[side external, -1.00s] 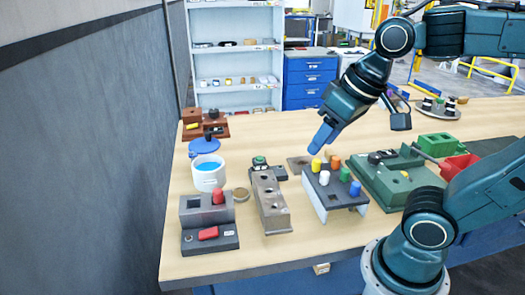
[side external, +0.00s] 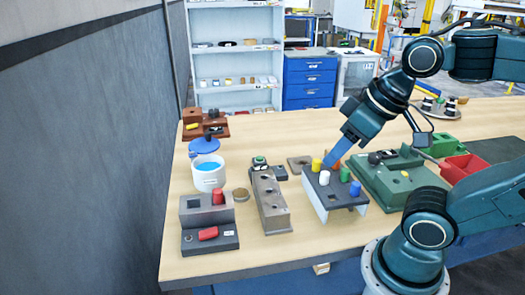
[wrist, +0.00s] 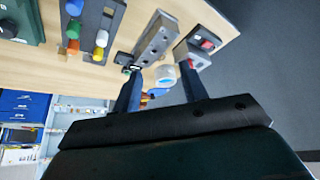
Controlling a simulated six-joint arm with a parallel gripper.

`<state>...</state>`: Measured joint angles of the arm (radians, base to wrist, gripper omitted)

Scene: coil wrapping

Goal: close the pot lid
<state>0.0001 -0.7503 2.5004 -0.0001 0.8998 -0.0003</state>
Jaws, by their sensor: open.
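The white pot (side external: 208,177) stands on the left part of the table, with a blue surface showing inside. Its blue lid (side external: 204,146) is open, tilted up at the pot's back edge, with a dark knob on it. My gripper (side external: 330,163) is right of the pot, over the back of the peg block, apart from pot and lid. In the wrist view, the pot (wrist: 166,78) shows small between my two spread fingers, with nothing held. The lid is partly hidden there and hard to make out.
A dark block with several coloured pegs (side external: 325,188) lies below my gripper. A long grey block (side external: 270,205) stands between it and the pot. A grey stepped block with red parts (side external: 208,232) is in front of the pot. A reddish-brown block (side external: 205,127) is behind.

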